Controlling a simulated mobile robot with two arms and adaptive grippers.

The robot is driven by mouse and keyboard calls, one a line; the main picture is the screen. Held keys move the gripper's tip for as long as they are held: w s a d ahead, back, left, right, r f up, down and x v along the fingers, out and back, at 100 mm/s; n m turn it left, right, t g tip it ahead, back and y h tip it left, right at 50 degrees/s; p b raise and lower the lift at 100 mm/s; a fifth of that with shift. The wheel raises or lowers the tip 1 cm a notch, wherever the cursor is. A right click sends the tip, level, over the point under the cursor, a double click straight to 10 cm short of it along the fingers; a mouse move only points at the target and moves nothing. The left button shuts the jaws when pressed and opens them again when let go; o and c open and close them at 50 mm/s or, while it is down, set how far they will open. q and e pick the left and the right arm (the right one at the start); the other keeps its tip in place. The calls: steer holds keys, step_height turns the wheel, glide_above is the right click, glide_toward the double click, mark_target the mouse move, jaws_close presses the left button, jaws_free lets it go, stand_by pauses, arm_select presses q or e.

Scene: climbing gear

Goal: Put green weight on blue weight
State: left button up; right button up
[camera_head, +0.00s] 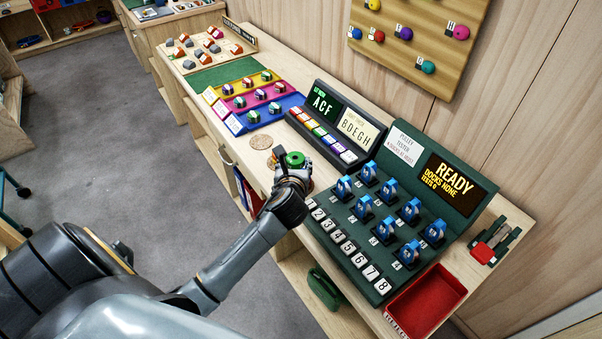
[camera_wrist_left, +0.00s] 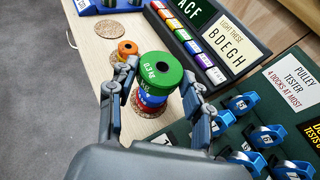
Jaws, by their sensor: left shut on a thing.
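The green weight (camera_wrist_left: 160,68), a thick disc with white lettering on top, is between the two fingers of my left gripper (camera_wrist_left: 159,76) in the left wrist view. My left gripper is shut on it. The blue weight (camera_wrist_left: 151,98) shows directly below the green one, with a red weight (camera_wrist_left: 146,108) beneath it. I see no clear gap between green and blue, but cannot tell whether they touch. In the head view the green weight (camera_head: 294,159) shows above my left gripper (camera_head: 293,172), which hides the lower stack. My right gripper is in neither view.
A small orange weight (camera_wrist_left: 127,48) stands just left of the stack, and a cork disc (camera_wrist_left: 110,29) lies bare behind it. The pulley tester (camera_head: 385,215) with blue pulleys is close on the right. A red tray (camera_head: 430,300) is at the front right.

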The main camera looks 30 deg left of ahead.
mark_target(300, 167)
arm_select(q)
steer(key=w+f, duration=0.2)
steer(key=f, duration=0.1)
steer(key=w+f, duration=0.1)
steer(key=shift+w+a+f, duration=0.3)
steer(key=shift+f, duration=0.05)
step_height(300, 167, down, 3)
steer(key=shift+w+f, duration=0.15)
steer(key=shift+f, duration=0.05)
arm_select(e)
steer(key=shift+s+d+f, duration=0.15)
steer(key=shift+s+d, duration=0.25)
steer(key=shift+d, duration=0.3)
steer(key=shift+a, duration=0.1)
arm_select(q)
steer(key=shift+f, duration=0.2)
steer(key=o, duration=1.4)
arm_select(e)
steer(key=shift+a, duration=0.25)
